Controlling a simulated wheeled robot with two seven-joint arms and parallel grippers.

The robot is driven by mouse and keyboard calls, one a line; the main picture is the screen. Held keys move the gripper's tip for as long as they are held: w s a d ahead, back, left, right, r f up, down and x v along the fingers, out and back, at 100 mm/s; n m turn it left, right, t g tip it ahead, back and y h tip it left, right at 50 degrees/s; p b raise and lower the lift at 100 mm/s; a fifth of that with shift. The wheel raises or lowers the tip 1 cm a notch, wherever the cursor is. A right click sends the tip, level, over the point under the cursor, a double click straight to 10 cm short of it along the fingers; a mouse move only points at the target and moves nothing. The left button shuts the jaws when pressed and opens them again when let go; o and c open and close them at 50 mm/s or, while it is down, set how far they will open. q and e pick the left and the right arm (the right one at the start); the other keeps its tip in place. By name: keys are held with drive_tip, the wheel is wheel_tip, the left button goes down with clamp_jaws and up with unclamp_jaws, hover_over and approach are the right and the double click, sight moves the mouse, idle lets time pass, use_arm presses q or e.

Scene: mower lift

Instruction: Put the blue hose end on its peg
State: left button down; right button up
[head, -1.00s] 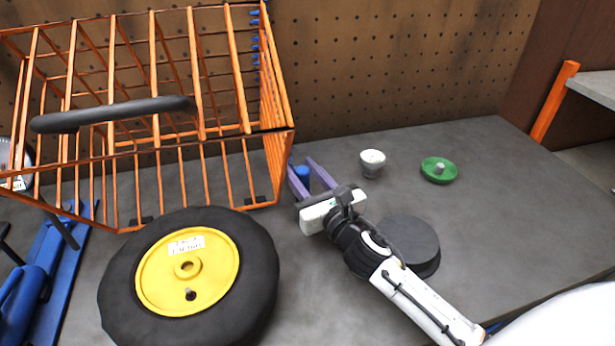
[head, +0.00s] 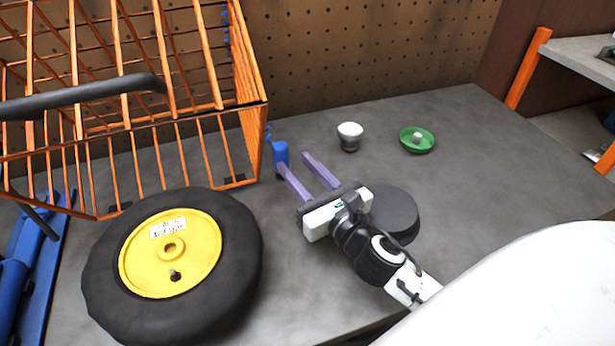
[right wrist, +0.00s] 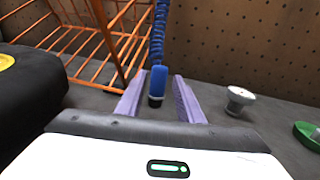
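The blue hose end (head: 280,152) stands about upright on or just above the bench, beside the right corner of the orange rack. In the right wrist view the hose end (right wrist: 158,82) has a dark lower tip, and a coiled blue hose (right wrist: 159,30) rises from it. My right gripper (head: 292,162) is open and empty. Its purple fingers point at the hose end, which lies just beyond the fingertips and shows between them in the right wrist view. I cannot make out a peg under the hose end. My left gripper is not in view.
The orange wire rack (head: 262,150) stands close left of the hose end. A black tyre with a yellow hub (head: 170,250) lies left of my gripper. A white cup-like part (head: 350,132), a green dish (head: 417,141) and a dark disc (head: 394,214) are to the right.

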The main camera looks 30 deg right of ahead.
drive_tip(key=shift+s, duration=1.45)
